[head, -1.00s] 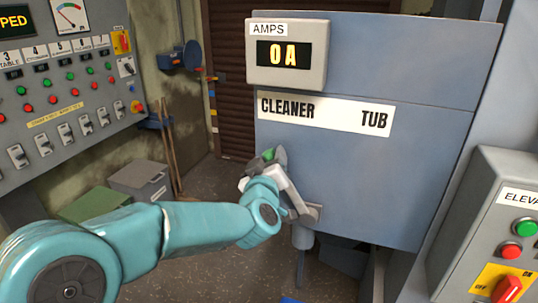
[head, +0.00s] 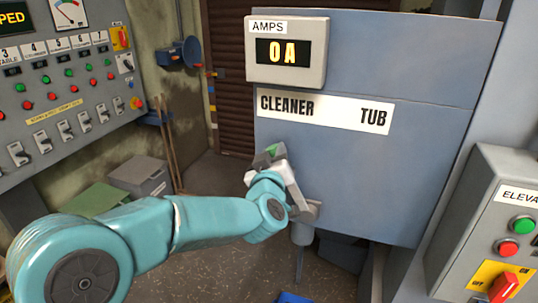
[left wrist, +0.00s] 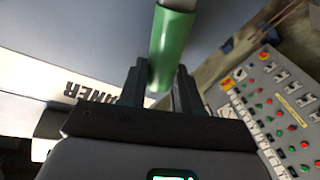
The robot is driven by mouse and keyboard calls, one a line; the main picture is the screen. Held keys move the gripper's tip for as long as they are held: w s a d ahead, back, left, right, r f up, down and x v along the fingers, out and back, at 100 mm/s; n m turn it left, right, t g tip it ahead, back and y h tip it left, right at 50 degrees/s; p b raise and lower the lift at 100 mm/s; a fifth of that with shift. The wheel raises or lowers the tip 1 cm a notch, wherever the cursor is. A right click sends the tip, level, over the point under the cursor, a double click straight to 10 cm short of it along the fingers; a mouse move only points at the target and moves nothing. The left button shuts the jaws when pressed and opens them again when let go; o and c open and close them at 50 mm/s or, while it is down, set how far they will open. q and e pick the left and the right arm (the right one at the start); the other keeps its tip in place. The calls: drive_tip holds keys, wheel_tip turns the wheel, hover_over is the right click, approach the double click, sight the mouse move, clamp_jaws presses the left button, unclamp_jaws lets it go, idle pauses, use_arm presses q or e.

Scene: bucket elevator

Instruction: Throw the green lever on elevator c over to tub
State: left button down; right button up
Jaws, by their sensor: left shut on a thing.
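The green lever's grip (head: 272,150) shows at the top of a grey lever arm on the blue-grey elevator housing. The arm leans up and left from its pivot (head: 308,213), toward the CLEANER side of the white label plate (head: 325,113). My left gripper (head: 276,160) is shut on the lever near its green end and partly hides it. In the left wrist view the green grip (left wrist: 172,45) runs between the two dark fingers. My right gripper is not in view.
An amps display (head: 286,52) reading 0 A sits above the label plate. A control box (head: 495,235) with green and red buttons and a red switch stands at the right. A large control panel (head: 65,90) fills the left. The housing face below TUB looks clear.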

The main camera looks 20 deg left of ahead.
use_arm(q)
drive_tip(key=d+m, duration=0.1)
drive_tip(key=d, duration=0.2)
drive_tip(key=d+r+m+p, duration=0.1)
drive_tip(key=d+m, duration=0.1)
drive_tip(key=d+r+m+t, duration=0.1)
drive_tip(key=d+m, duration=0.1)
drive_tip(key=d, duration=0.1)
drive_tip(key=shift+s+d+r+p, duration=0.15)
drive_tip(key=shift+d+p, duration=0.2)
drive_tip(key=d+m, duration=0.2)
drive_tip(key=d, duration=0.1)
drive_tip(key=d+f+m+t+h, duration=0.1)
drive_tip(key=d+m, duration=0.1)
drive_tip(key=d, duration=0.1)
drive_tip(key=d+f+m, duration=0.1)
drive_tip(key=d+m, duration=0.2)
drive_tip(key=d, duration=0.1)
drive_tip(key=shift+s+f+h+b, duration=0.15)
drive_tip(key=shift+f+h+b, duration=0.1)
drive_tip(key=shift+h+b, duration=0.1)
drive_tip(key=shift+d+f+m+t, duration=0.3)
drive_tip(key=shift+d+f+m, duration=0.15)
drive_tip(key=shift+d+m, duration=0.3)
drive_tip(key=shift+f, duration=0.1)
drive_tip(key=c, duration=1)
unclamp_jaws()
drive_tip(key=shift+o, duration=1.1)
drive_tip(key=shift+d, duration=0.1)
